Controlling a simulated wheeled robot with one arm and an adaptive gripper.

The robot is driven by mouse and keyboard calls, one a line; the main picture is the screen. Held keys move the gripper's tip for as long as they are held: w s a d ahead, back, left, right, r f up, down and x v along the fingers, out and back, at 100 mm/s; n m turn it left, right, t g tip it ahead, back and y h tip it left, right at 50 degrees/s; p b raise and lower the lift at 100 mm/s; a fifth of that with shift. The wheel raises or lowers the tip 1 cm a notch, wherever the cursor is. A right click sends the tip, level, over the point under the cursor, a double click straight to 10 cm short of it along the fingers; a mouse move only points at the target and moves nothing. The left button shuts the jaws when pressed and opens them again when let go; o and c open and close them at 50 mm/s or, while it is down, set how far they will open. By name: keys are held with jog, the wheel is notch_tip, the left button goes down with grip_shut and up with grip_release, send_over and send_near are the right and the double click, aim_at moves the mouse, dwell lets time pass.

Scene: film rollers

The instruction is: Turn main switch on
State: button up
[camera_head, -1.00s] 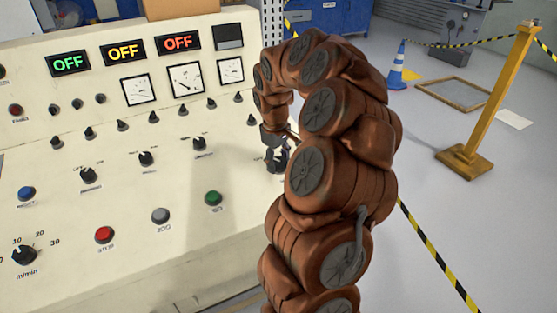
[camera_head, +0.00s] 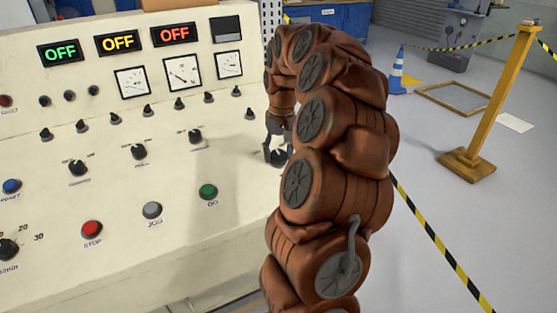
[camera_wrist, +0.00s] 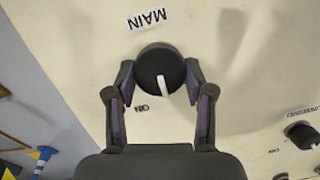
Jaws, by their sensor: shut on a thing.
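The main switch is a round black knob (camera_wrist: 160,68) with a white pointer, under an upside-down MAIN label (camera_wrist: 147,20) in the wrist view. Its pointer is toward the bottom of that view, just right of the ON label (camera_wrist: 141,108). My gripper (camera_wrist: 159,75) is shut on the knob, one finger at each side. In the head view my gripper (camera_head: 279,138) is at the right end of the sloping cream panel, partly hidden by my arm. The knob (camera_head: 278,158) shows below the fingers there.
Three displays (camera_head: 118,42) on the panel read OFF. Other knobs and the stop button (camera_head: 92,229), jog button (camera_head: 152,210) and green button (camera_head: 208,191) lie left of my gripper. A CURRENT knob (camera_wrist: 302,134) is nearby. A yellow post (camera_head: 497,95) stands at right.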

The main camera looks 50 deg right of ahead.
jog(key=m+b, duration=0.2)
jog(key=m, duration=0.1)
jog(key=shift+s+d+f+m+t+y, duration=0.1)
jog(key=shift+f+m+t+y, duration=0.1)
jog(key=shift+m+t+y, duration=0.1)
jog(key=shift+s+d+r+m+b, duration=0.1)
jog(key=shift+m+b, duration=0.7)
jog(key=shift+m, duration=0.8)
jog(key=o, duration=1.2)
jog(key=shift+c, duration=0.2)
jog(key=shift+r+t, duration=0.1)
jog(key=shift+t, duration=0.2)
notch_tip(320, 180, up, 12)
jog(key=s+d, duration=0.1)
jog(key=shift+s+d, duration=0.2)
jog(key=shift+s, duration=0.1)
